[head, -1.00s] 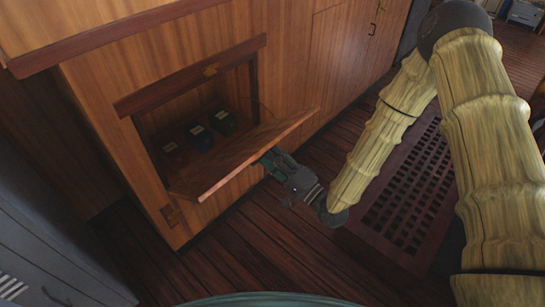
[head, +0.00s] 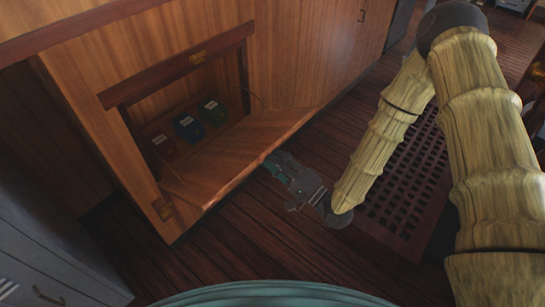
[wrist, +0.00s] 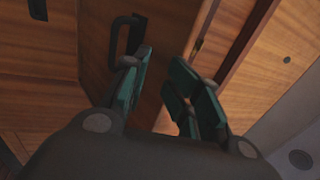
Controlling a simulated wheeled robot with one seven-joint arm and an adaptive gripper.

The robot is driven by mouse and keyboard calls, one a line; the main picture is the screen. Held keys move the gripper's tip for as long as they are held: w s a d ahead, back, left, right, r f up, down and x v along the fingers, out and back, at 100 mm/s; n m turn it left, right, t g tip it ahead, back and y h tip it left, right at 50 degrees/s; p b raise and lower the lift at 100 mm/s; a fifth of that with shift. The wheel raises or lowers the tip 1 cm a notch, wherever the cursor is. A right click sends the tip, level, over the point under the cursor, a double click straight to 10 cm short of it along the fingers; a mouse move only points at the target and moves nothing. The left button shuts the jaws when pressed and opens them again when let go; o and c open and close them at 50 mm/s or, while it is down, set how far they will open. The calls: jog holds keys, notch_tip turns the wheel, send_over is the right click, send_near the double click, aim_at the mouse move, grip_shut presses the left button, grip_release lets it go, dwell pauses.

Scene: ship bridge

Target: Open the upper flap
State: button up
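The wooden flap (head: 235,145) is hinged at its lower edge and hangs outward from the cabinet opening, folded down to near level. My gripper (head: 276,163) is low at its outer edge, with the fingertips partly hidden by the flap. In the wrist view my gripper's two teal fingers (wrist: 163,62) stand apart. A dark bar handle (wrist: 124,36) is just beyond the left finger and not clearly between the fingers. I cannot tell whether a finger touches the flap.
Red, blue and green boxes (head: 187,126) stand inside the opening. A dark red-brown strip (head: 175,66) with a brass fitting runs along its top. A grey cabinet (head: 50,245) is at lower left. A dark grating (head: 410,185) lies on the plank floor to the right.

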jog(key=s+d+f+b, duration=0.1)
jog(key=s+d+f, duration=0.2)
jog(key=d+f, duration=0.1)
jog(key=shift+s+d+b, duration=0.2)
jog(key=shift+s+b, duration=0.15)
jog(key=shift+b, duration=0.05)
dwell(0.7)
jog(key=shift+f, duration=0.15)
dwell(0.6)
jog(key=s+d+f+n+g+h, duration=0.25)
jog(key=s+f+h, duration=0.25)
jog(key=f, duration=0.5)
jog(key=s+d+f+n+g+h, duration=0.2)
jog(key=s+d+f+g+h, duration=0.3)
jog(key=f, duration=0.4)
jog(key=s+d+f+n+g+h, duration=0.25)
jog(key=s+d+f, duration=0.2)
jog(key=s, duration=0.45)
jog(key=s+d+r+g+h+p, duration=0.1)
jog(key=s+d+g+h, duration=0.3)
jog(key=s, duration=0.5)
notch_tip(320, 180, up, 20)
jog(key=d+p, duration=0.1)
jog(key=p, duration=1.9)
jog(key=shift+n+t+y+p, duration=0.3)
jog(key=shift+t+y, duration=0.05)
jog(key=shift+t, duration=0.05)
